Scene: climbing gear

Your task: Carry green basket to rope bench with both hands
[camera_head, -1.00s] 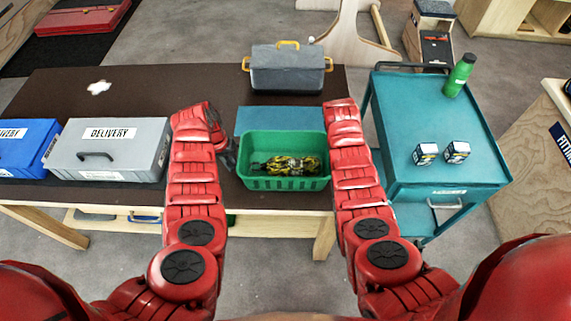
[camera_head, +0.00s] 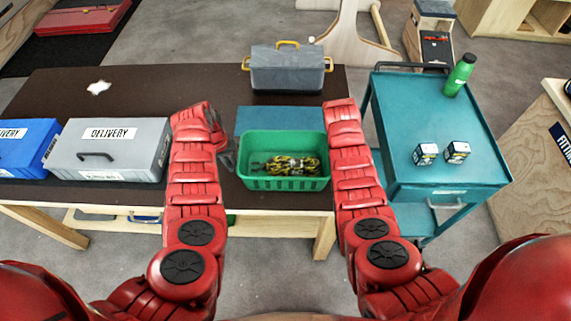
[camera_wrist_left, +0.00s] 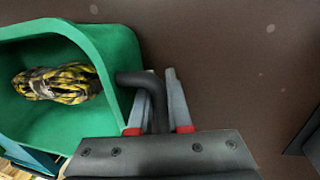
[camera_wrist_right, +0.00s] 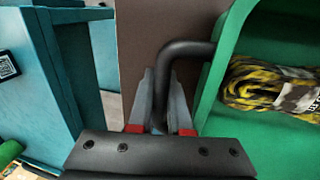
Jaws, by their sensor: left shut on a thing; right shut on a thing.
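The green basket (camera_head: 284,184) is at the front right of the dark-topped table, with a yellow and black rope (camera_head: 292,165) inside. I cannot tell whether it touches the tabletop. My left gripper (camera_head: 230,158) is at the basket's left side. In the left wrist view its fingers (camera_wrist_left: 160,102) are shut on a black handle of the basket (camera_wrist_left: 110,50). In the right wrist view my right gripper (camera_wrist_right: 161,102) is shut on the other black handle of the basket (camera_wrist_right: 215,80). My right arm hides that gripper in the head view.
A grey delivery case (camera_head: 110,152) and a blue case (camera_head: 25,148) are left of my left arm. A grey box with yellow handles (camera_head: 288,72) stands behind a blue-teal mat (camera_head: 280,119). A teal cart (camera_head: 440,130) with a green bottle (camera_head: 459,75) stands close on the right.

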